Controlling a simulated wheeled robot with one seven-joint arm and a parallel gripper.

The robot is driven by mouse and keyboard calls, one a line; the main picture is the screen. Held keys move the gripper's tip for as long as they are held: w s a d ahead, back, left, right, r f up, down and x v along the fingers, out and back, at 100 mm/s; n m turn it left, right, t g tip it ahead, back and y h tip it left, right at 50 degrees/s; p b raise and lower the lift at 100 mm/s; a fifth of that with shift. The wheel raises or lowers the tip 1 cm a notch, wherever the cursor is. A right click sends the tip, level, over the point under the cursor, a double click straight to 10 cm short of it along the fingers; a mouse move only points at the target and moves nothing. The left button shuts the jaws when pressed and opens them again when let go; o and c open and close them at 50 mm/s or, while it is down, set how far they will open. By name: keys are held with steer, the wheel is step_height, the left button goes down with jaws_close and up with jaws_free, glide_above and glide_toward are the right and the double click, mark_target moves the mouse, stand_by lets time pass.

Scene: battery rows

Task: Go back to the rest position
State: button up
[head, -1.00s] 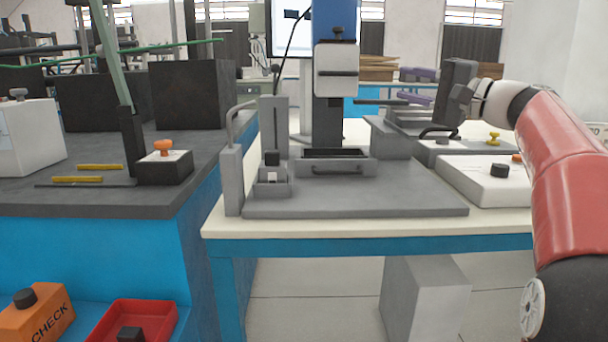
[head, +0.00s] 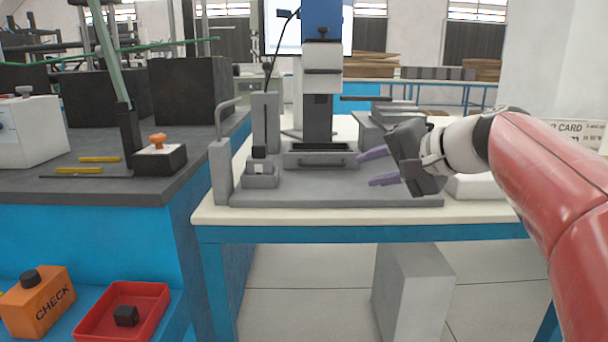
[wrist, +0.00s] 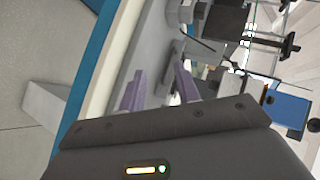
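My gripper (head: 378,167) is in the head view at the right of the table, with its two purple fingers pointing left. The fingers are spread apart with nothing between them. They are in front of the grey press fixture (head: 330,188) and appear above its base plate. In the wrist view the two purple fingers (wrist: 157,92) also stand apart and empty. My red and white arm reaches in from the right and hides part of the table's right side.
A grey block with a black knob (head: 260,172) stands on the fixture's left. A dark counter (head: 60,190) is at the left. Below it are an orange CHECK box (head: 38,300) and a red tray (head: 92,318) holding a black block (head: 126,316). Floor shows below the table.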

steer(key=s+d+f+n+g+h, duration=0.1)
steer(key=s+f+n+g+h, duration=0.1)
steer(key=s+f, duration=1)
steer(key=s+d+f+n+g+h+p, duration=0.1)
steer(key=s+f+n+h, duration=0.3)
steer(key=s+f, duration=0.7)
steer(key=d+f+g+h, duration=0.1)
steer(key=h, duration=0.1)
steer(key=shift+s+h, duration=0.3)
steer(key=shift+s, duration=0.1)
